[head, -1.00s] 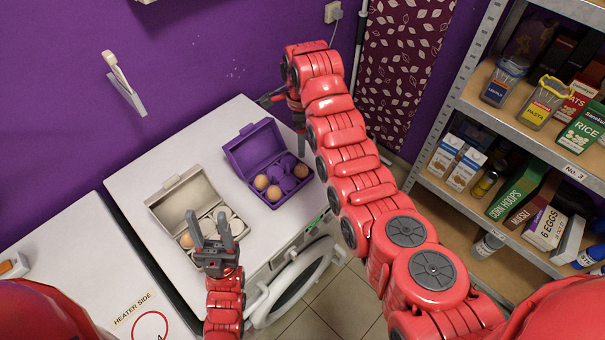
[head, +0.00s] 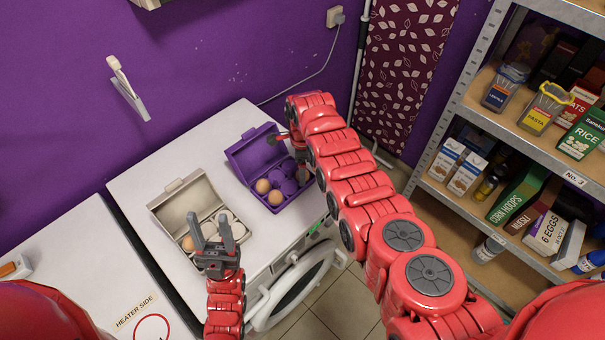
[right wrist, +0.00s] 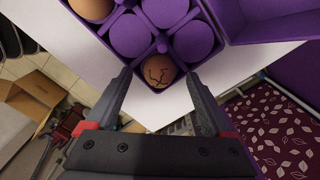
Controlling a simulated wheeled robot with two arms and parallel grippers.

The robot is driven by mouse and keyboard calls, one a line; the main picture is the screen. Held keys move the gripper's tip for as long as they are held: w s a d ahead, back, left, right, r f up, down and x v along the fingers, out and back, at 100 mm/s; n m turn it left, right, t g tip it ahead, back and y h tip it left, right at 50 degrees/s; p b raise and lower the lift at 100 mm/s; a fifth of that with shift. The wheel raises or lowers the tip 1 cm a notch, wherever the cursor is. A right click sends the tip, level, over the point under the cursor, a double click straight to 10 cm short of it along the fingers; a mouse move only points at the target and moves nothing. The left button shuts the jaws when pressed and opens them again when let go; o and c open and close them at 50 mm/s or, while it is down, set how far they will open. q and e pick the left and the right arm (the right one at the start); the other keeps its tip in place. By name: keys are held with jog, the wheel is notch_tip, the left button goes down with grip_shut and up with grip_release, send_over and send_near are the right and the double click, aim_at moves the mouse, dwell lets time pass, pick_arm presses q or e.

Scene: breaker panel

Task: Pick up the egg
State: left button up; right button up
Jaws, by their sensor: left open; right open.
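A purple egg carton (head: 240,160) stands open on the white worktop, with brown eggs (head: 262,186) in some cups. In the right wrist view, a brown egg with dark cracks (right wrist: 159,70) sits in a corner cup. Another brown egg (right wrist: 92,8) shows at the top edge. My right gripper (right wrist: 158,88) is open, its fingertips either side of the cracked egg's near end and not closed on it. In the head view my right gripper (head: 287,148) is over the carton's far right side, partly hiding it. My left gripper (head: 208,220) is open and empty by the grey carton.
The open grey carton (head: 172,197) holds a brown egg (head: 188,243) and pale rounded shapes, partly hidden by my left gripper. A round appliance door (head: 300,290) stands open in front. Shelves (head: 470,205) with food boxes are at right. The worktop's far left (head: 150,165) is clear.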

jog(key=shift+f, duration=0.3)
grip_shut()
dwell(0.3)
jog(key=shift+r, duration=0.1)
